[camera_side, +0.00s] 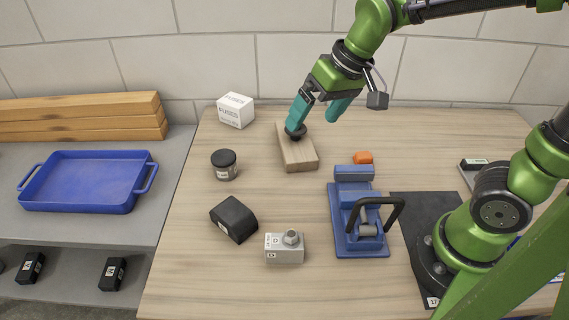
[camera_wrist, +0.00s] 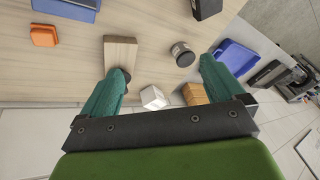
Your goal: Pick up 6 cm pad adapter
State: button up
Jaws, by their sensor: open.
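A small round black piece (camera_side: 295,131), which looks like the pad adapter, sits at the far end of a wooden block (camera_side: 299,156). My gripper (camera_side: 313,119) is open, with its two teal fingers spread and nothing seen between them. In the side view one fingertip overlaps the top of the black piece; I cannot tell if they touch. In the wrist view my gripper (camera_wrist: 163,67) has its left finger beside the black piece (camera_wrist: 127,75), partly hiding it. The wooden block (camera_wrist: 120,52) also shows there.
A white box (camera_side: 236,110) and a black-lidded jar (camera_side: 224,165) stand left of the block. A blue clamp fixture (camera_side: 345,205), an orange piece (camera_side: 362,157), a black block (camera_side: 233,219) and a grey block (camera_side: 284,254) stand nearer. Table right of the wooden block's far end is clear.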

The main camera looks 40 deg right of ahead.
aim_at(223, 156)
jog(key=w+a+f+n+h, duration=0.1)
jog(key=w+a+f+n, duration=0.2)
jog(key=w, duration=0.5)
jog(key=w+a+f+n+h, duration=0.1)
jog(key=w+a+f, duration=0.25)
jog(key=w, duration=0.55)
jog(key=shift+g, duration=0.5)
jog(key=x, duration=0.6)
jog(key=a+x, duration=0.1)
jog(key=x, duration=0.2)
jog(key=shift+w+a+f, duration=0.1)
jog(key=shift+w+f, duration=0.05)
jog(key=shift+f, duration=0.2)
jog(key=shift+w+a+x, duration=0.1)
jog(key=shift+w+x, duration=0.05)
jog(key=shift+x, duration=1.25)
jog(key=shift+w+a+x, duration=0.1)
jog(key=shift+w+x, duration=0.1)
jog(key=shift+x, duration=1.25)
jog(key=shift+r, duration=0.1)
jog(key=c, duration=1.3)
jog(key=shift+r, duration=0.1)
jog(key=shift+c, duration=0.9)
